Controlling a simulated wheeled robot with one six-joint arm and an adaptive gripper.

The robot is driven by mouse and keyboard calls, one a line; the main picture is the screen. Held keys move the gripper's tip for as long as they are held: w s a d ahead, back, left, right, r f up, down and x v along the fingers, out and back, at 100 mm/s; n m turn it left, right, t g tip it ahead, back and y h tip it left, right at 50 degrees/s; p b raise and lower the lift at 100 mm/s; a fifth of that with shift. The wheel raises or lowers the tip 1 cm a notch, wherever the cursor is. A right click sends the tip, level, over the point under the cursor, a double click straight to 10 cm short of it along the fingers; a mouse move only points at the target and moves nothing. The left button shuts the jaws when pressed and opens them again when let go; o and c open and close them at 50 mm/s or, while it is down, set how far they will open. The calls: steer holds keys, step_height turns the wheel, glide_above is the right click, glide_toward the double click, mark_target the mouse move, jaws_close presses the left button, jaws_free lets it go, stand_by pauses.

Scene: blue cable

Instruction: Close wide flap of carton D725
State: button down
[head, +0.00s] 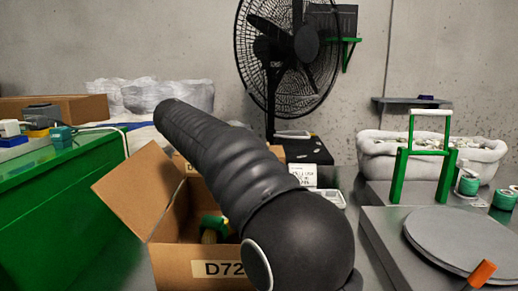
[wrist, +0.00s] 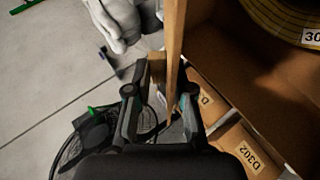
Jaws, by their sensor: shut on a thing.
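The carton D725 (head: 196,268) stands open at the bottom middle of the head view, its label partly cut by my arm. One brown flap (head: 138,190) sticks out to the upper left. A green and yellow item (head: 214,228) shows inside. My arm hides the carton's right side and my gripper in that view. In the wrist view my gripper (wrist: 159,95) has its two fingers on either side of a cardboard flap (wrist: 174,45), seen nearly edge-on, and is shut on it. Which carton edge this flap joins is hard to tell.
In the wrist view a yellow coil (wrist: 270,18) lies in a carton, with a D302 label (wrist: 250,155) below. In the head view, a green cabinet (head: 65,215) is left, a black fan (head: 290,55) behind, and a grey platform (head: 400,250) and white tub (head: 432,155) right.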

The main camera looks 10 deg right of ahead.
steer(key=shift+h, duration=0.5)
steer(key=a+f, duration=0.1)
steer(key=f, duration=0.1)
steer(key=a+f, duration=0.1)
steer(key=f, duration=0.3)
steer(key=shift+w+a+b, duration=0.1)
steer(key=shift+a+b, duration=0.2)
steer(key=shift+a, duration=0.1)
steer(key=shift+a+f+b, duration=0.15)
steer(key=shift+f+b, duration=0.15)
steer(key=shift+f, duration=1)
steer(key=c, duration=1.1)
jaws_free()
step_height(320, 180, up, 10)
steer(key=shift+r, duration=0.25)
steer(key=shift+p, duration=0.3)
